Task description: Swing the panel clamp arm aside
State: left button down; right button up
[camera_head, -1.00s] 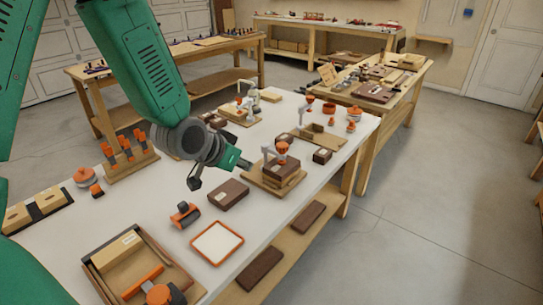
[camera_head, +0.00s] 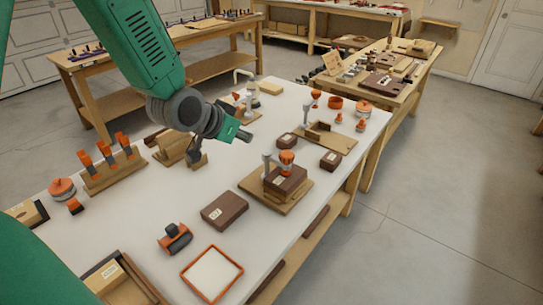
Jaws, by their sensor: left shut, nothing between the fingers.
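The panel clamp stands on a wooden base (camera_head: 247,186) in the middle of the table. It has a grey post (camera_head: 267,162) and a short arm with an orange knob (camera_head: 287,157). The knob end sits over a dark brown panel block (camera_head: 290,182), so the arm lies across the block. My left gripper (camera_head: 247,137) is shut and empty. In the picture it is up and left of the clamp, apart from it. My right gripper is not in view.
A dark brown block (camera_head: 224,211), a grey-and-orange tool (camera_head: 175,239) and an orange-rimmed tray (camera_head: 212,273) lie in front. Behind the clamp is another wooden fixture (camera_head: 322,138). A small dark block (camera_head: 330,160) is to its right. Bare white table lies left of the clamp.

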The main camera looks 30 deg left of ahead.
aim_at(277, 161)
pick_arm(q)
notch_tip(277, 161, down, 10)
jog(key=b, duration=1)
jog(key=shift+d, duration=0.25)
jog(key=x, duration=0.3)
jog(key=b+x, duration=0.1)
jog(key=x, duration=0.6)
jog(key=shift+a+f, duration=0.1)
jog(key=shift+a, duration=0.15)
jog(key=shift+w+d, duration=0.2)
jog(key=shift+w, duration=1.75)
